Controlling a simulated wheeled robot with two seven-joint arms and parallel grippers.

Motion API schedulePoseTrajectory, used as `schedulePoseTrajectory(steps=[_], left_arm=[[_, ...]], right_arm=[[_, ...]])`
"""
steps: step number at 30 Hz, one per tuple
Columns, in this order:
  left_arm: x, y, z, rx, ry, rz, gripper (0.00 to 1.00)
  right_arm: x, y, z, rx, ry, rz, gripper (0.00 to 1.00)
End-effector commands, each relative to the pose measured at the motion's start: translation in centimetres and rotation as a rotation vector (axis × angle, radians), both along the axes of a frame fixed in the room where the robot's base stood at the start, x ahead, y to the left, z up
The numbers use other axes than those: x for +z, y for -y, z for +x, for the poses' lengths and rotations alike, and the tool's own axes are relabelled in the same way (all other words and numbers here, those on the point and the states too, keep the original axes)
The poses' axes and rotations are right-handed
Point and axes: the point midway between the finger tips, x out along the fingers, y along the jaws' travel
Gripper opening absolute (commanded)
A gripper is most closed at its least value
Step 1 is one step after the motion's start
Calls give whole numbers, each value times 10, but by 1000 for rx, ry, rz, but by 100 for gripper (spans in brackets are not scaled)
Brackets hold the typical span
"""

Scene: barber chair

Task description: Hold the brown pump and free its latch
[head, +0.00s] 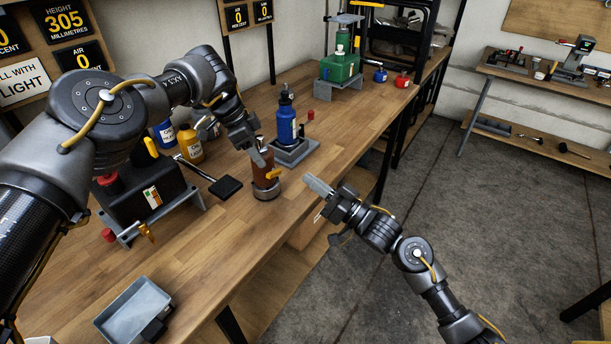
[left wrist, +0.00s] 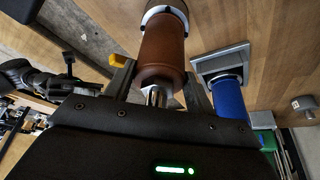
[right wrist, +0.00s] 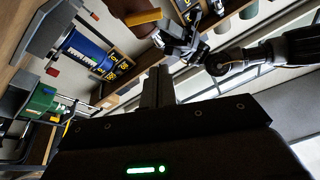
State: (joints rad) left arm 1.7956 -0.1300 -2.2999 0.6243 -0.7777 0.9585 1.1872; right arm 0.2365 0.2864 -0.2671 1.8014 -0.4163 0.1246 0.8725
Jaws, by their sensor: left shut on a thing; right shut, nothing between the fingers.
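The brown pump (head: 262,168) stands upright on the bench near its front edge, in a grey ring base (head: 266,193). Its yellow latch (head: 274,174) sticks out on the side toward my right gripper. My left gripper (head: 257,152) is shut on the pump's upper part. In the left wrist view the pump (left wrist: 163,45) lies between the fingers, with the latch (left wrist: 118,60) beside one finger. My right gripper (head: 318,186) is shut and empty, a short way right of the pump. In the right wrist view the latch (right wrist: 143,17) shows beyond the fingertips (right wrist: 158,72), apart from them.
A blue bottle (head: 287,122) stands in a grey holder (head: 293,152) behind the pump. A black box (head: 140,192) on a stand, a black paddle (head: 226,187) and a yellow bottle (head: 190,145) are to the left. A grey tray (head: 133,308) lies at the front.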

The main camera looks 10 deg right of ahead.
Motion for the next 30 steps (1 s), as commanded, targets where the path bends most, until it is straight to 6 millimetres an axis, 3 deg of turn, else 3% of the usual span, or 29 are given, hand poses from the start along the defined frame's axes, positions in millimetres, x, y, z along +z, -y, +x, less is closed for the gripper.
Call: schedulePoseTrajectory(steps=[11,20,28,30], left_arm=[[2,0,1,0,3,-1,0],[2,0,1,0,3,-1,0],[2,0,1,0,3,-1,0],[2,0,1,0,3,-2,0]], right_arm=[[0,0,0,0,1,1,0],[20,21,10,19,-7,-65,38],[-11,23,-3,108,-167,-208,73],[-18,21,-6,121,-194,-227,75]])
